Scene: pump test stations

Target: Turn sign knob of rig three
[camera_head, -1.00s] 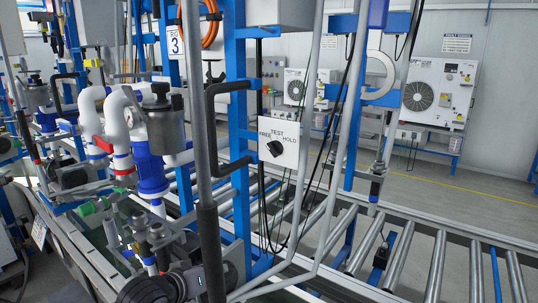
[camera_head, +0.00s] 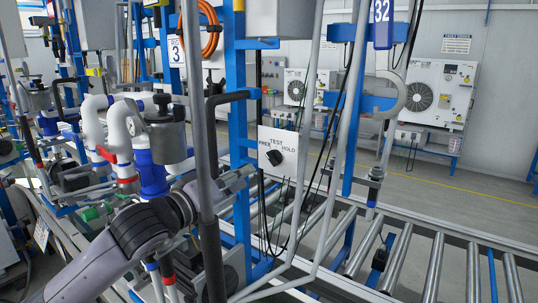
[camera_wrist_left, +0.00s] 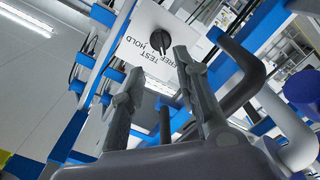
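The black knob (camera_head: 274,157) sits on a white sign panel (camera_head: 290,143) marked FREE, TEST and HOLD, fixed to a blue post. A card with a 3 (camera_head: 175,50) hangs to the upper left. My left arm comes in from the lower left, and its gripper (camera_head: 240,174) is partly hidden behind a dark-wrapped pipe, left of and below the knob. In the left wrist view the left gripper (camera_wrist_left: 159,62) is open and empty. The knob (camera_wrist_left: 160,40) lies beyond its fingertips, roughly between them and apart from them. My right gripper is not in view.
A black bent handle (camera_head: 222,100) and grey upright pipe (camera_head: 199,90) stand close to my left wrist. Thin grey tubes (camera_head: 309,120) and dark cables run just right of the panel. Metal rollers (camera_head: 398,262) lie below right. White pump piping (camera_head: 95,120) is at left.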

